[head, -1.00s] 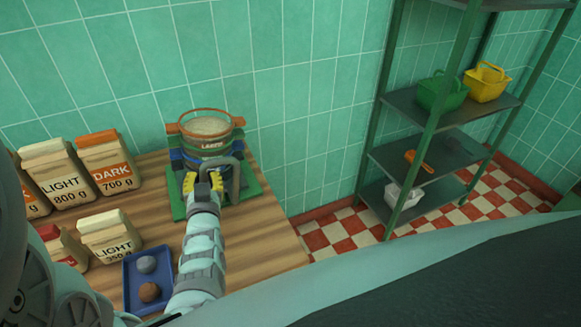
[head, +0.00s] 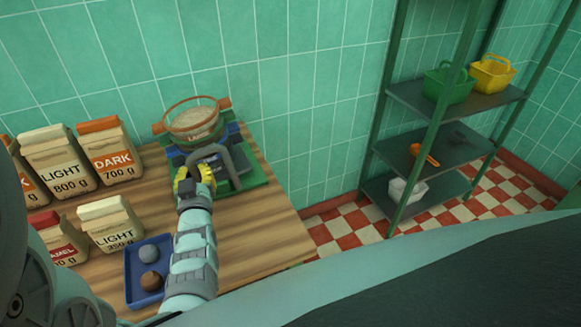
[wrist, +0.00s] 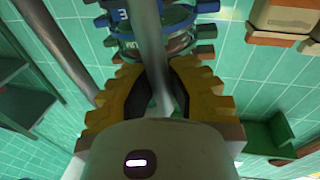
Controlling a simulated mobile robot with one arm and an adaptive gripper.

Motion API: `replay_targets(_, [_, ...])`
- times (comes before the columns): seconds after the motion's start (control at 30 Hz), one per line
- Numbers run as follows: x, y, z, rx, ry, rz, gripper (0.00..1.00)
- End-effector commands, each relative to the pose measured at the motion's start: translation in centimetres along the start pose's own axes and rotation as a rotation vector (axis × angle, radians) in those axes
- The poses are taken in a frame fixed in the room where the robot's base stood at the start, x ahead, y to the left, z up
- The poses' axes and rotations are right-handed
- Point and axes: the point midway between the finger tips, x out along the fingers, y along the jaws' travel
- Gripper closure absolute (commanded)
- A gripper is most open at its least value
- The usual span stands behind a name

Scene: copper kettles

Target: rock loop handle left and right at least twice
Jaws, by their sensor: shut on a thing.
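The grey loop handle (head: 228,160) is on the front of a wood-rimmed round container (head: 193,122) with pale contents. In the wrist view the grey bar of the handle (wrist: 151,45) runs between my fingers (wrist: 158,95). The far part of the loop shows at left there. The exact contact is partly hidden by my gripper.
Several paper bags (head: 109,155) stand on the wooden table left of my arm. A blue tray (head: 133,289) with two round lumps lies close beside my forearm. A green shelf rack (head: 436,150) with baskets stands at right. Tiled wall is behind the stand.

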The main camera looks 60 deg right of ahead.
Motion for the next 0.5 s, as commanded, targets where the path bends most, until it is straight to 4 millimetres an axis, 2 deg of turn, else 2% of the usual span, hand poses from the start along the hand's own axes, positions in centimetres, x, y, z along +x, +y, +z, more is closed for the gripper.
replay_targets(0.27, [-0.06,0.21,-0.06,-0.008,0.002,0.006,1.0])
replay_targets(0.3, [-0.06,0.22,-0.07,-0.008,0.002,0.006,0.85])
replay_targets(0.5, [-0.07,0.21,-0.04,-0.007,0.001,0.006,0.64])
